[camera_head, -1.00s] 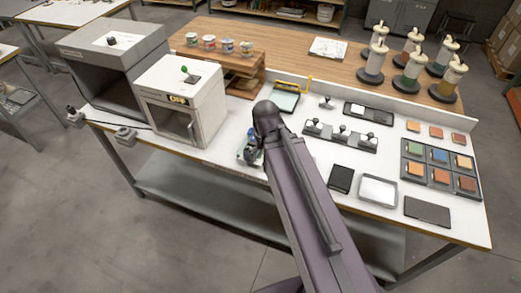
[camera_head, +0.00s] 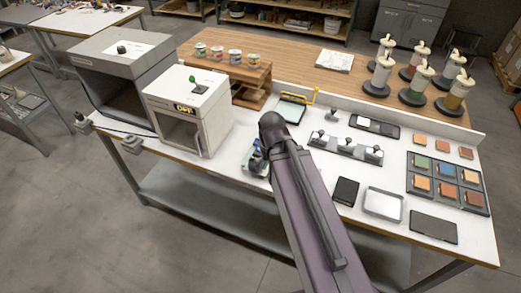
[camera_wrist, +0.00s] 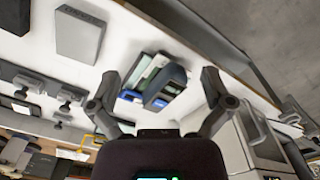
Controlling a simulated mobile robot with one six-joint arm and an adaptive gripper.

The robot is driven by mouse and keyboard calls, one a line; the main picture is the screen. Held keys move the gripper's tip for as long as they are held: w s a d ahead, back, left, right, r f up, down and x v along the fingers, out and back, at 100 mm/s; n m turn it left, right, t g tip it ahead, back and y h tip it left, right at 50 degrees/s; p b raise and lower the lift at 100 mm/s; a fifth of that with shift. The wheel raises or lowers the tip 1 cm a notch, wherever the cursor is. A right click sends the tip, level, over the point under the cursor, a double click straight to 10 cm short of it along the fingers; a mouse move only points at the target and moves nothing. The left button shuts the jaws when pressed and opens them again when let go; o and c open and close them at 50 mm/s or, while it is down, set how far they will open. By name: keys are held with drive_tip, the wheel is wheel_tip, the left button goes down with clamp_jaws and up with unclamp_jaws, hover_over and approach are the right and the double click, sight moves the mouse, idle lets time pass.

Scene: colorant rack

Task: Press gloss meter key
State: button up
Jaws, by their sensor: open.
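A small dark grey device with blue parts (camera_wrist: 166,88) lies on a pale plate on the white bench top. It may be the gloss meter, but I cannot make out its key or any marking. In the head view the same device (camera_head: 252,157) shows in part at the bench's front, beside my wrist, which hides the rest. My gripper (camera_wrist: 160,76) is open and empty, its two fingers spread apart on either side of the device in the wrist view. I cannot tell how far above it the fingertips are.
Stamp-like tools on a rack (camera_head: 345,147), a black pad (camera_head: 345,190), a white tray (camera_head: 383,204) and a colour-chip panel (camera_head: 447,190) lie right.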

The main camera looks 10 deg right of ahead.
clamp_jaws()
idle(0.3)
idle(1.1)
